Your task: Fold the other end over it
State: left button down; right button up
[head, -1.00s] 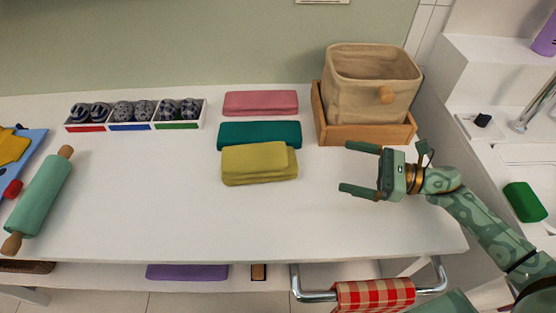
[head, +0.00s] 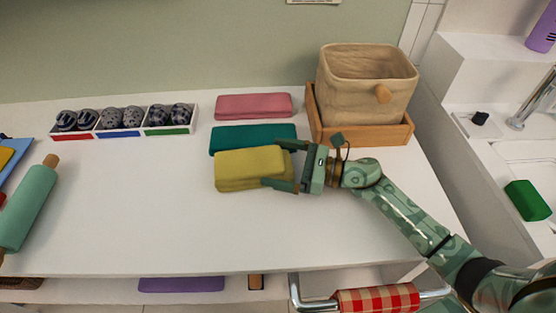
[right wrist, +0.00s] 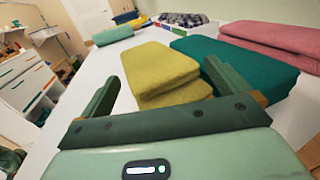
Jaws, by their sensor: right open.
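A yellow folded cloth (head: 245,165) lies on the white table, in front of a teal folded cloth (head: 235,135) and a pink folded cloth (head: 253,105). In the right wrist view the yellow cloth (right wrist: 160,68) shows stacked layers, with the lower layer jutting out towards me. My right gripper (head: 279,165) is open at the right end of the yellow cloth. In the right wrist view its fingers (right wrist: 165,92) are spread, with the cloth ahead and between them. I cannot tell whether they touch it. My left gripper is not in view.
A beige fabric bin (head: 350,95) stands in a wooden tray (head: 375,134) behind my right arm. Trays of rolled socks (head: 110,132) stand at the back left. A green rolling pin (head: 28,205) lies at the left. The table's front middle (head: 150,225) is clear.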

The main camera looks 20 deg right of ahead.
jog(key=shift+w+a, duration=0.15)
jog(key=shift+a, duration=0.15)
jog(key=c, duration=1.2)
jog(key=r+p, duration=0.2)
jog(key=r+h+p, duration=0.1)
jog(key=p, duration=0.1)
jog(key=shift+a+r+n+g, duration=0.15)
jog(key=shift+a+n+g, duration=0.1)
jog(key=shift+n+g, duration=0.05)
jog(key=shift+a, duration=0.15)
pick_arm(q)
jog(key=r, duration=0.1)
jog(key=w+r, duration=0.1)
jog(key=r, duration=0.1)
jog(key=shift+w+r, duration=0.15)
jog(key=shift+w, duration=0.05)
pick_arm(e)
jog(key=shift+w, duration=0.1)
